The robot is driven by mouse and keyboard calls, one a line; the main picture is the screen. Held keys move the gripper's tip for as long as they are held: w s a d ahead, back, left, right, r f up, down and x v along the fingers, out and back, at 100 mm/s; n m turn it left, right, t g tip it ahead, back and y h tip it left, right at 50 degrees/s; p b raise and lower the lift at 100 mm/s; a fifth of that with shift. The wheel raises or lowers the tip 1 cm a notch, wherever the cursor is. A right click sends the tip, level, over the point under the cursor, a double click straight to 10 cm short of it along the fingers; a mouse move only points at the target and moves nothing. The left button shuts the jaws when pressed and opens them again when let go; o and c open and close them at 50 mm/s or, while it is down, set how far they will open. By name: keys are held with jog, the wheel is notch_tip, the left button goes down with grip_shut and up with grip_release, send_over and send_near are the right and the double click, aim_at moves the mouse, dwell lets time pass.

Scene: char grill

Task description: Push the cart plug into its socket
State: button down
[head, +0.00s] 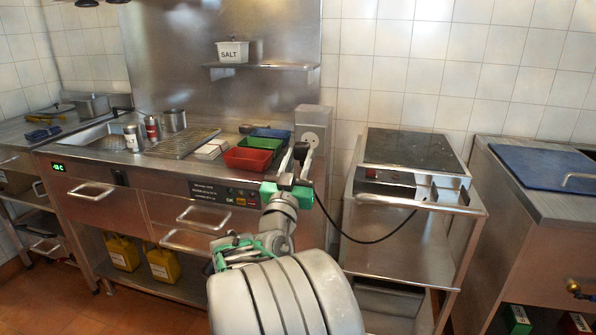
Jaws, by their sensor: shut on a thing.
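My gripper (294,160) is in the middle of the head view, in front of the right end of the steel counter. It is shut on the cart plug (301,151), a small dark piece between the fingertips, mostly hidden by them. A black cable (368,241) hangs in a loop from beside the gripper to the front of the cart (409,192). A grey box with a round fitting (313,127), which looks like the socket, stands at the counter's right end, just beyond the plug. I cannot tell whether plug and box touch.
Red (247,159), blue and green trays lie on the counter, left of my gripper. The cart carries a dark flat top (410,149). A steel unit with a blue board (546,165) stands at the right. A shelf (260,66) holds a SALT tub (232,51).

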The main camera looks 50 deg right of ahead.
aim_at(305, 151)
jog(key=shift+a+r, duration=0.15)
jog(key=shift+r, duration=0.1)
jog(key=shift+p, duration=0.3)
jog(key=shift+w+d+p, duration=0.4)
jog(key=shift+d+p, duration=0.1)
jog(key=shift+d, duration=0.4)
jog(key=shift+w+d+p, duration=0.35)
jog(key=shift+d+p, duration=0.1)
jog(key=shift+d, duration=0.4)
jog(key=shift+w+d+p, duration=0.4)
jog(key=shift+d+p, duration=0.1)
jog(key=shift+d, duration=0.5)
jog(key=shift+s+f+b, duration=0.1)
jog(key=shift+f+b, duration=0.25)
jog(key=shift+b, duration=0.6)
jog(key=shift+w+d, duration=0.25)
jog(key=shift+d, duration=0.25)
jog(key=c, duration=0.9)
grip_release()
